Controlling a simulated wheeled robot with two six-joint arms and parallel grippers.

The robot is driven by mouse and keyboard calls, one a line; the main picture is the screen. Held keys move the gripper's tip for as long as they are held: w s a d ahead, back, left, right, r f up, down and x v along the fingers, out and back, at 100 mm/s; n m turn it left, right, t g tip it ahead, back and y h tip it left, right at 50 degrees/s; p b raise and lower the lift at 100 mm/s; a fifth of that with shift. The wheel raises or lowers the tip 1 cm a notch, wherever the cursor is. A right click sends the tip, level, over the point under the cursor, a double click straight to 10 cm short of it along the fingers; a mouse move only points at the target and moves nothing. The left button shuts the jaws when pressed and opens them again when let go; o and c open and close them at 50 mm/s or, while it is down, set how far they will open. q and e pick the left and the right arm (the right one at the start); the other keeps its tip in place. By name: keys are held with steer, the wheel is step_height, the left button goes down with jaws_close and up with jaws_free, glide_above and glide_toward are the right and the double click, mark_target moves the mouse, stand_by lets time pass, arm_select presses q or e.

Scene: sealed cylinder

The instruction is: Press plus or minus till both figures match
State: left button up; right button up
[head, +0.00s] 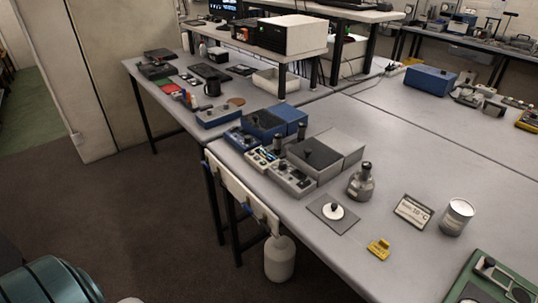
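A small pale control unit with a lit greenish display (263,154) stands near the front edge of the bench, left of centre. Its figures and any plus or minus buttons are too small to read. A grey unit with knobs (291,180) stands to its right. A framed card (413,211) with dark print stands on the right of the bench; it seems to show a temperature in °C, but I cannot read the number surely. Neither of my grippers is in the head view.
Grey boxes (318,155) and blue boxes (265,122) stand behind the units. A metal flask (361,182), a plate with a white knob (333,211), a yellow block (379,249), a can (457,217) and a green case (492,284) stand rightward.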

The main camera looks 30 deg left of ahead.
stand_by(0.3)
arm_select(q)
jaws_close()
stand_by(1.6)
